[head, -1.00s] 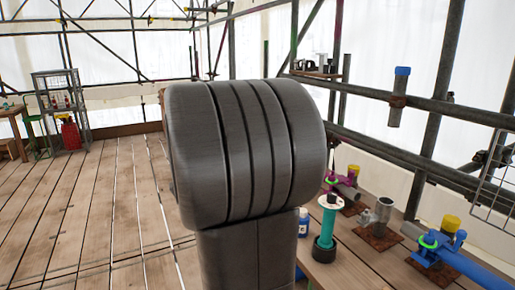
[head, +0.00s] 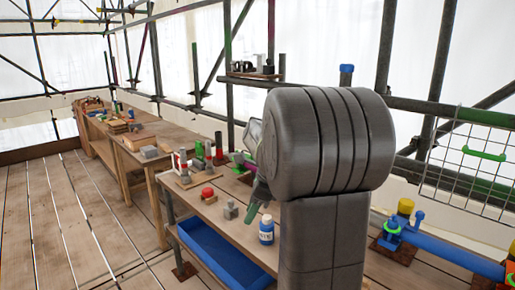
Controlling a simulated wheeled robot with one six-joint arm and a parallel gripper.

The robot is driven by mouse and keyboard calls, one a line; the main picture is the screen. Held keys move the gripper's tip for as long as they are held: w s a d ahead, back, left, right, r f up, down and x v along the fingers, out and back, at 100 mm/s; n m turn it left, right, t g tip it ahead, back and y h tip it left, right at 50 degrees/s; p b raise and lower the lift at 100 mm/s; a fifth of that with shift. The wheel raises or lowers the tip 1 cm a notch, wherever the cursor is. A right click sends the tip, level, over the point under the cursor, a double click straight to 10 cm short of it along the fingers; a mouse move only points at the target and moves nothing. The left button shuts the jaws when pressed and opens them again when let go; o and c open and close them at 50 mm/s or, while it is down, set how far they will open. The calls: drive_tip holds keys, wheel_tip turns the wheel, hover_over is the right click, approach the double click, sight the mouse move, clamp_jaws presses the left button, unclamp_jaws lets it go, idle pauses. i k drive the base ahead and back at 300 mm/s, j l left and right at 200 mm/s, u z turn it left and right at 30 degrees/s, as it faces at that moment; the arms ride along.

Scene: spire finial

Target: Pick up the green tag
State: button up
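No green thing can be clearly told as the tag. A small bright green curved piece (head: 484,153) hangs on the wire mesh panel (head: 450,180) at the right, with a longer green strip (head: 485,118) above it. My large grey arm link stands in front of the bench and hides part of it. What seems to be my gripper (head: 258,198) shows partly at the link's left side, with a dark green tip over the bench. Its fingers are too hidden to tell whether they are open or shut.
The workbench holds a blue-labelled bottle (head: 266,231), a red knob-like piece (head: 207,194) and a small grey block (head: 231,210). A blue tray (head: 215,258) sits below its front edge. A blue pipe (head: 460,258) lies at the right. The plank floor at left is open.

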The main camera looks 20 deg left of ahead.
sight(200, 154)
drive_tip(key=i+j+z, duration=0.25)
drive_tip(key=j+z, duration=0.15)
drive_tip(key=j, duration=0.3)
drive_tip(key=i+j+z, duration=0.15)
drive_tip(key=j+z, duration=0.25)
drive_tip(key=j, duration=0.35)
drive_tip(key=j+z, duration=0.4)
drive_tip(key=j, duration=0.4)
drive_tip(key=j+z, duration=0.1)
drive_tip(key=j, duration=1.55)
drive_tip(key=k+j, duration=0.15)
drive_tip(key=j, duration=1.45)
drive_tip(key=i+z, duration=0.05)
